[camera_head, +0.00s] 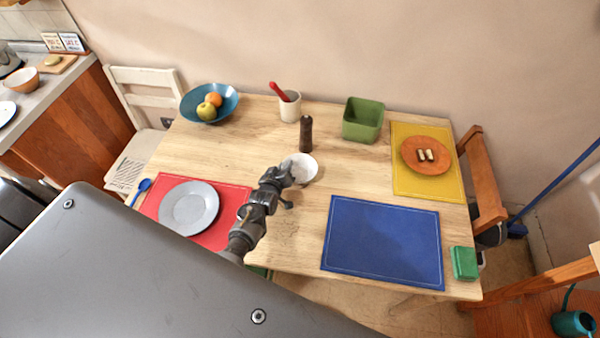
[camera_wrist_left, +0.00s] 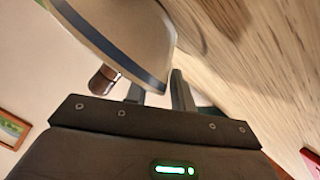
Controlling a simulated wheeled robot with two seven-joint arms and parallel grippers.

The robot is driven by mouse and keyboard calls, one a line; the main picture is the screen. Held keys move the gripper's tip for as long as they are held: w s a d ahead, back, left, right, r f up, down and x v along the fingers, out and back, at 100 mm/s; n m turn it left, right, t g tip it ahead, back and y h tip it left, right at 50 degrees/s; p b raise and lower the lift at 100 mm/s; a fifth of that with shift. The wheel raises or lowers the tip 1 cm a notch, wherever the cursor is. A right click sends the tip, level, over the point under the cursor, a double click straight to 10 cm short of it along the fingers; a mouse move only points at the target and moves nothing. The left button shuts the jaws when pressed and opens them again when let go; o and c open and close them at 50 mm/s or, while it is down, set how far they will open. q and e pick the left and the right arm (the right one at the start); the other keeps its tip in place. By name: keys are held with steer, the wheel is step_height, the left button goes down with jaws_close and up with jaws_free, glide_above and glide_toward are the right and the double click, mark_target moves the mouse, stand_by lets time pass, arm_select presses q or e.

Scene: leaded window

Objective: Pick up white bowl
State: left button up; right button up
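The white bowl (camera_head: 308,168) stands on the wooden table near its middle, just in front of the dark pepper mill. My left gripper (camera_head: 289,174) is at the bowl's left edge and covers part of it. In the left wrist view the bowl (camera_wrist_left: 115,30) looms large at the upper left, with a dark blue band along its rim. The left gripper's fingers (camera_wrist_left: 158,92) stand apart there, with a gap between them. The bowl's rim reaches in at the fingers and partly hides the left one; contact cannot be told. My right gripper is not in view.
The pepper mill (camera_head: 306,133) stands close behind the bowl. A grey plate (camera_head: 189,208) lies on a red mat (camera_head: 232,212) to the left. A blue mat (camera_head: 382,242) lies bare at the right. A blue fruit bowl (camera_head: 190,106), utensil cup (camera_head: 290,107) and green container (camera_head: 362,122) stand behind.

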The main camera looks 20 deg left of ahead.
arm_select(q)
jaws_close()
steer(key=shift+w+r, duration=0.1)
steer(key=shift+r, duration=0.35)
step_height(320, 180, up, 2)
steer(key=shift+r, duration=0.25)
steer(key=s+a+r+b, duration=0.2)
steer(key=s+a+r, duration=0.1)
steer(key=s+r, duration=0.6)
steer(key=s, duration=0.4)
steer(key=shift+s+a+r+b, duration=0.25)
steer(key=shift+s+r+b, duration=0.05)
